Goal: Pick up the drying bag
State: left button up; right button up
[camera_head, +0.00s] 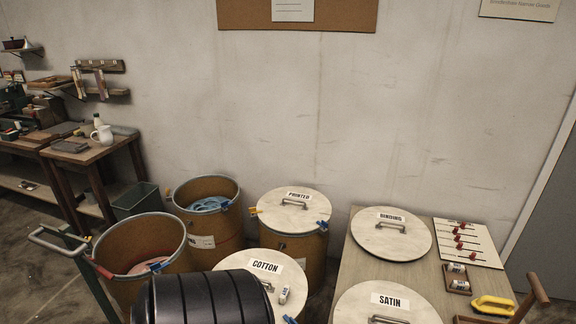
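A small pale packet with dark print (284,294) lies on the round lid labelled COTTON (252,265), near its right side; it may be the drying bag, but its print is too small to read. Two similar small pieces with white labels, an upper one (457,268) and a lower one (460,285), sit in a small brown tray on the table at the right. I cannot tell which of these is the drying bag. Neither of my grippers is in view.
Open drums stand at left (140,245) and behind (207,202). The PRINTED drum (295,208) is lidded. BINDING (391,234) and SATIN (388,304) lids lie on the table, with a pegged board (468,242) and yellow-handled tool (493,305). A green-framed handle (60,240) stands at left.

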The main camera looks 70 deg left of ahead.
aim_at(283, 296)
jog(key=u, duration=2.15)
